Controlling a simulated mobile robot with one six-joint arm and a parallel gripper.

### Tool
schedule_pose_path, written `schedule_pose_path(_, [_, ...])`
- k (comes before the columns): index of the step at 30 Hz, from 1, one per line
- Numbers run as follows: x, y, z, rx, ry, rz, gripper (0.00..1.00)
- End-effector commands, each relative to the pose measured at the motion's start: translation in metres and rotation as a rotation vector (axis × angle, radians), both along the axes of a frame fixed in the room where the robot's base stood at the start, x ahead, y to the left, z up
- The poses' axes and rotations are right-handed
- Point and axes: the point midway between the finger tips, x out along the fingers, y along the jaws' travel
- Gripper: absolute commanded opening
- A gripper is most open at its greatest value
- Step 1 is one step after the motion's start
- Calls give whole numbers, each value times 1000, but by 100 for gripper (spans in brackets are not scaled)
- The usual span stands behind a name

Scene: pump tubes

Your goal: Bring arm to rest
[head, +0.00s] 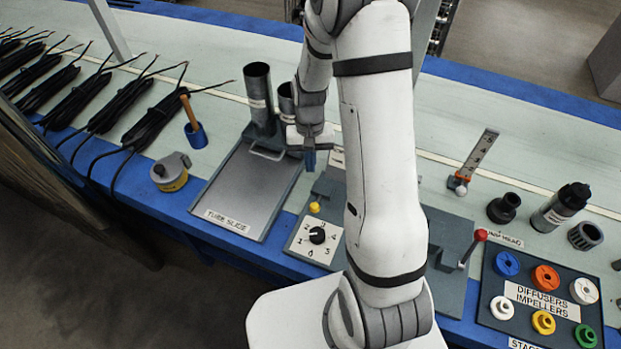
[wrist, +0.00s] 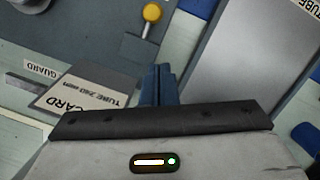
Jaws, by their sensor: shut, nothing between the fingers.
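My gripper (head: 310,159) hangs at the end of the white arm, above the gap between the tube slide (head: 239,192) and the grey fixture with the dial (head: 317,236). Its blue fingers are together and empty. In the wrist view my gripper (wrist: 157,76) points down over the bench, with its fingertips close together. A card (wrist: 85,92) reading "TUBE 240 mm" lies to the left of the fingers. A yellow knob (wrist: 152,13) is beyond them.
Two grey tubes (head: 258,90) stand behind the tube slide. Black cable bundles (head: 125,112) lie at the left. A red-knobbed lever (head: 480,235) and a tray of colored rings (head: 520,275) are at the right. A dark bottle (head: 560,207) stands behind the tray.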

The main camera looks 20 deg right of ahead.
Motion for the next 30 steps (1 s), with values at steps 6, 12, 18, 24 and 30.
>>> schedule_pose_path(6, [8, -2, 32, 0, -4, -1, 0])
schedule_pose_path(12, [9, -2, 40, -1, -3, -1, 0])
schedule_pose_path(18, [8, -2, 46, -1, -10, 3, 0])
schedule_pose_path(24, [-10, 1, 100, -6, -80, 36, 0])
schedule_pose_path(30, [-50, 5, 171, -17, -187, 92, 0])
